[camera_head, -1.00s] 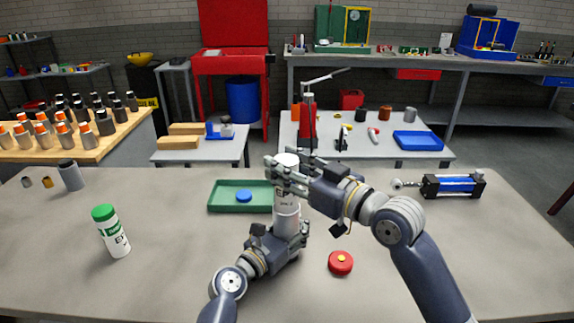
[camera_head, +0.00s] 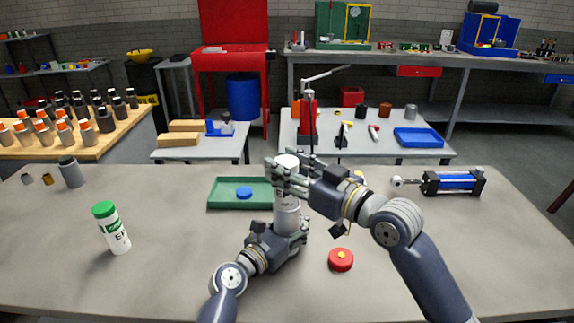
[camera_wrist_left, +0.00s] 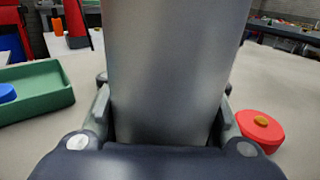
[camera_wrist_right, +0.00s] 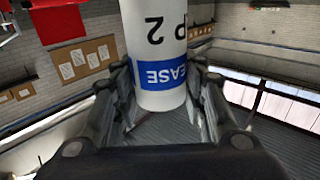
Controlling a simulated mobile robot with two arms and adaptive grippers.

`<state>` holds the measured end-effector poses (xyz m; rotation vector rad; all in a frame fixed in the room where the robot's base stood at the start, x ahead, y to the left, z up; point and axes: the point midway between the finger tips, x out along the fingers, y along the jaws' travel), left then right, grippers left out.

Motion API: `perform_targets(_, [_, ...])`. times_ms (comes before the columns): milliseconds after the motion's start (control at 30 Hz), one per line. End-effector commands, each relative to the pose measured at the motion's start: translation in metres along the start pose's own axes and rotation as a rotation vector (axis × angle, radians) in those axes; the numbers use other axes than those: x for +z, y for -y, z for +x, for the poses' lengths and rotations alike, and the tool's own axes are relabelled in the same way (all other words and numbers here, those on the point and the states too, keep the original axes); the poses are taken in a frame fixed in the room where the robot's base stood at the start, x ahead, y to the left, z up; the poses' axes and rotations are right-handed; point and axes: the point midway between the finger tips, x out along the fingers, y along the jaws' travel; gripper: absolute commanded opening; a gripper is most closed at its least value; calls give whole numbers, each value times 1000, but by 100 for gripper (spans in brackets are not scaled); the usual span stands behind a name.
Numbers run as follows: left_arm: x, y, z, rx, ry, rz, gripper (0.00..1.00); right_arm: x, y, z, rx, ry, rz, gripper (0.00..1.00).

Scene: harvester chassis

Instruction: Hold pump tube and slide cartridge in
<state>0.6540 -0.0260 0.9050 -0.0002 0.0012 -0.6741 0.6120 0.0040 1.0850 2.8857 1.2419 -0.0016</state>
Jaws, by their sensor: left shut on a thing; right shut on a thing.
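The grey metal pump tube (camera_head: 287,219) stands upright near the middle of the bench. My left gripper (camera_head: 288,238) is shut around its lower part, and the tube (camera_wrist_left: 168,75) fills the left wrist view. The white grease cartridge (camera_head: 286,161) is upright above the tube and in line with it. My right gripper (camera_head: 293,178) is shut on the cartridge, whose blue label band (camera_wrist_right: 160,73) shows in the right wrist view. The fingers hide much of the cartridge in the head view. I cannot tell how far it is inside the tube.
A green tray (camera_head: 226,194) with a blue cap (camera_head: 244,192) lies just behind the tube. A red cap (camera_head: 341,260) lies to the right. A green-capped bottle (camera_head: 112,229) stands left, and a blue cylinder (camera_head: 455,182) lies at the far right. The front left bench is clear.

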Motion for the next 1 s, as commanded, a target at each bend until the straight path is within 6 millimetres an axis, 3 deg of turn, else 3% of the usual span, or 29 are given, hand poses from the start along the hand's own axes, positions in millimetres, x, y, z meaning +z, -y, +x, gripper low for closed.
perform_targets(1000, [-1,0,0,-1,-2,-2,0,6,0,0,0,-2,0,8])
